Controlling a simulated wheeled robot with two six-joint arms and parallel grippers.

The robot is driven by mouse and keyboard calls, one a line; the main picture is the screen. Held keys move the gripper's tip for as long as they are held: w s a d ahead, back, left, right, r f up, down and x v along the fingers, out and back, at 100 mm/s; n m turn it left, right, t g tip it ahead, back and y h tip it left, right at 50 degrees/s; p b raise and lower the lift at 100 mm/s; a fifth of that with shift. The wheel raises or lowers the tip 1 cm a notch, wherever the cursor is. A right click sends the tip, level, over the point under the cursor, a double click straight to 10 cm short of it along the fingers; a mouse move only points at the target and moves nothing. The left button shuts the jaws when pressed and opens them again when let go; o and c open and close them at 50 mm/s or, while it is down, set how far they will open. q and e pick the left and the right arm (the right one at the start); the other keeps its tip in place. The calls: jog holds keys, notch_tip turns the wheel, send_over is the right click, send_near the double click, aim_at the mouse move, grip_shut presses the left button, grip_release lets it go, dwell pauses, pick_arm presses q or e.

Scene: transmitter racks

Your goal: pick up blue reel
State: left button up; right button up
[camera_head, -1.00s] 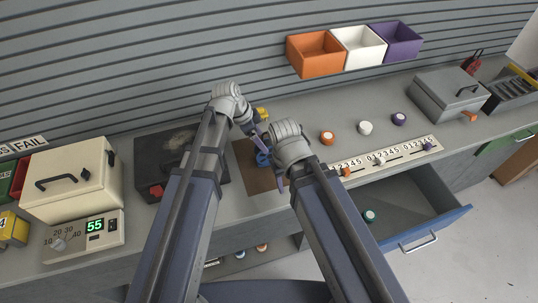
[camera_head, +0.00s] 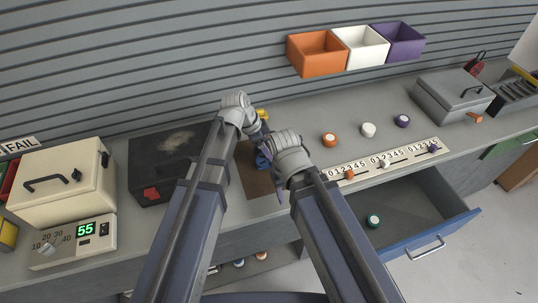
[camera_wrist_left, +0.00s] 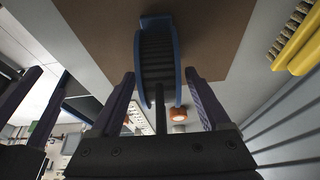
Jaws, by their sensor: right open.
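The blue reel (camera_head: 262,160) is on the brown mat (camera_head: 254,181) on the bench, partly covered by my grippers in the head view. In the left wrist view the blue reel (camera_wrist_left: 158,55) shows with blue side flanges and a dark ribbed core. My left gripper (camera_wrist_left: 160,76) is open, its two fingers to either side of the reel's near end, with a gap on each side. My right gripper (camera_head: 279,182) is open beside the reel, on its right; its fingertips are mostly hidden in the head view. Dark purple fingers also show at the left edge of the left wrist view.
A yellow-handled brush (camera_wrist_left: 300,40) lies close to the reel. A dark case (camera_head: 165,165) stands left of the mat. An open blue drawer (camera_head: 430,238) juts out at the front right.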

pick_arm(q)
grip_shut()
dwell(0.4)
